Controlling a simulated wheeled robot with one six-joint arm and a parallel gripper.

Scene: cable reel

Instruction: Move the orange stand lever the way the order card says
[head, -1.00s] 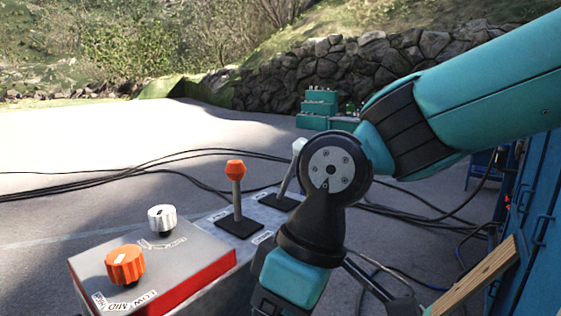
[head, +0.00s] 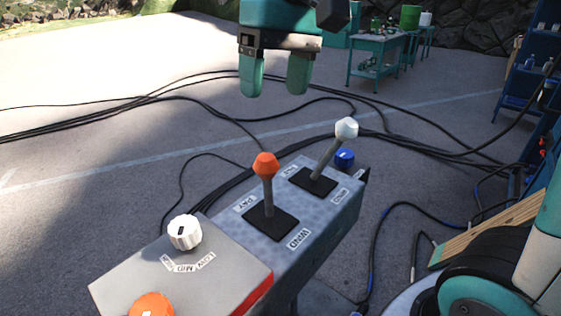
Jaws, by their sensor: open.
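The orange stand lever (head: 266,182) has an orange knob on a grey stick and rises nearly upright from a black plate on the grey console (head: 325,228). A PAY label (head: 244,204) lies on its far left side and a WIND label (head: 299,239) on its near right side. My gripper (head: 275,88) is open and empty, fingers pointing down, above and beyond the lever and apart from it. No order card can be made out in this view.
A white-knobbed lever (head: 346,129) leans right just behind the orange one. A white dial (head: 185,232) and an orange dial (head: 153,305) sit on the nearer box (head: 225,270). Black cables (head: 200,84) cross the ground. A green workbench (head: 375,45) stands far back.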

